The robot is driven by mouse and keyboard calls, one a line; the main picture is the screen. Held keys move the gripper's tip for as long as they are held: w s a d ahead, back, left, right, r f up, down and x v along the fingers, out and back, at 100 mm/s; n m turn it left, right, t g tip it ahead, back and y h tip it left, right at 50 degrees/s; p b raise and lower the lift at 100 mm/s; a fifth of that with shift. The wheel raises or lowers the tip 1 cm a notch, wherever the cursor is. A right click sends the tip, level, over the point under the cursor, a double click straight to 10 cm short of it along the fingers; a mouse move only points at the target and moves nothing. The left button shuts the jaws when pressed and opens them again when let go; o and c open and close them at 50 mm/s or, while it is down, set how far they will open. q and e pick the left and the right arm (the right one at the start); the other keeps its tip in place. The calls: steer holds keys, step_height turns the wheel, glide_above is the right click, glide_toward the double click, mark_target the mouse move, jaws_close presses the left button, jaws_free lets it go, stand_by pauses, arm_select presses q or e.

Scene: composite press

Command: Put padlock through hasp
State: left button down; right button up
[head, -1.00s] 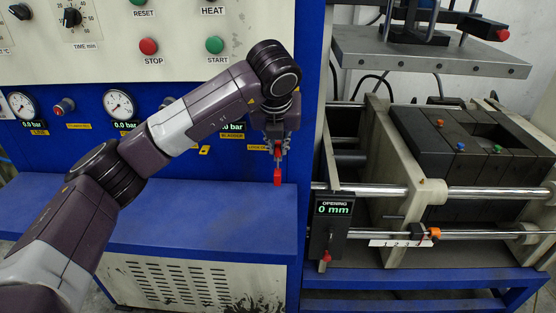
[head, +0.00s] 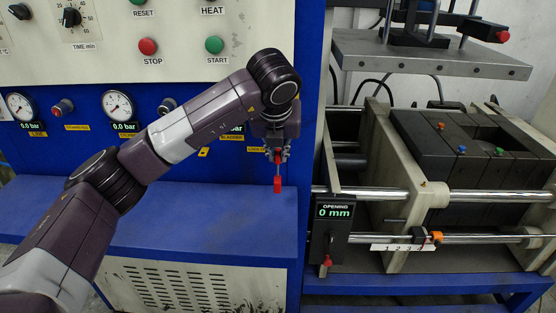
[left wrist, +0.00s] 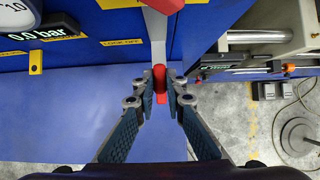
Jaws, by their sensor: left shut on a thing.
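My left gripper (head: 277,157) points down in front of the blue press panel, above the blue ledge. In the left wrist view its two fingertips (left wrist: 160,87) are shut on a red piece (left wrist: 160,79), which I take to be the padlock. In the head view a red block (head: 277,184) shows just below the fingertips. In the left wrist view a grey bar (left wrist: 154,45) runs from the held piece to a red block (left wrist: 165,4) at the top edge. I cannot make out a hasp or whether anything is threaded through it. My right gripper is not in view.
The blue ledge (head: 190,218) below the gripper is clear. Gauges and yellow labels line the panel behind, including a "LOCK OFF" label (left wrist: 122,42). To the right are the mould block (head: 455,155), steel guide rods and an opening display (head: 334,211) reading 0 mm.

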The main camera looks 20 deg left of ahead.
arm_select(q)
steer(key=shift+f, duration=0.15)
stand_by(0.6)
steer(key=c, duration=1.9)
jaws_free()
